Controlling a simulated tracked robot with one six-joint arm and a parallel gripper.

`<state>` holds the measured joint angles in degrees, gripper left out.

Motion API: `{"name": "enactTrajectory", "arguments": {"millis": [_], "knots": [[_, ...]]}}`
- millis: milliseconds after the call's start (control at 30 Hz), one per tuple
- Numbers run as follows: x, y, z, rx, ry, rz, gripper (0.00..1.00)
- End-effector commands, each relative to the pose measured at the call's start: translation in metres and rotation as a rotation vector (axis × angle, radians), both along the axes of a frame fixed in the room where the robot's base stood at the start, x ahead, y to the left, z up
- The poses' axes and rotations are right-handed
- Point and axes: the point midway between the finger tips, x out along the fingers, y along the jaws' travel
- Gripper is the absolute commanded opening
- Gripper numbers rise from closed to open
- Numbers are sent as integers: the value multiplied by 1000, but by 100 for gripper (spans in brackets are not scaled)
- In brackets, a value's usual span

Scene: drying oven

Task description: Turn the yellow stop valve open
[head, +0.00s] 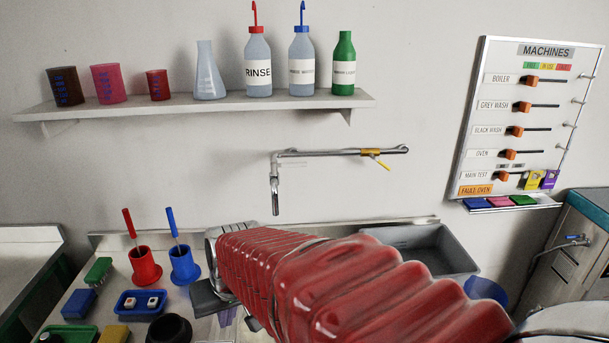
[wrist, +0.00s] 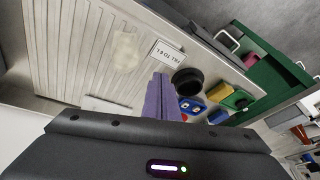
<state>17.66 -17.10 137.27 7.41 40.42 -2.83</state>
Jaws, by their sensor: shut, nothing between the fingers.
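The yellow stop valve (head: 371,152) sits on the thin metal wall pipe above the sink in the head view. Its yellow lever (head: 384,166) slants down to the right, away from the pipe line. The pipe ends at the left in a downward spout (head: 275,195). My gripper shows in the wrist view with its purple fingers (wrist: 159,80) together and empty, above the ribbed draining board (wrist: 80,50). In the head view it is low and left of the valve, well apart from it and partly hidden by my red-sleeved arm. The valve is not in the wrist view.
A shelf (head: 190,108) with bottles and beakers hangs above the pipe. A grey basin (head: 430,245) lies below the valve. Red (head: 144,265) and blue (head: 184,264) holders stand on the counter's left. A machines board (head: 530,115) hangs at right. The wall around the valve is clear.

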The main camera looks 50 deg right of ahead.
Motion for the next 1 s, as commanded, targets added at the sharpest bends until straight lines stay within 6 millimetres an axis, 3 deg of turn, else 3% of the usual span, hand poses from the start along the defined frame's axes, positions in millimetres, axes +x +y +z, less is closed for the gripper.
{"name": "enactTrajectory", "arguments": {"millis": [200,400,700,1000], "knots": [[-44,34,21,-39,34,100,0],[-70,58,41,-84,-2,191,0],[-83,88,73,-120,-124,303,0],[-83,93,76,-119,-135,320,0]]}}
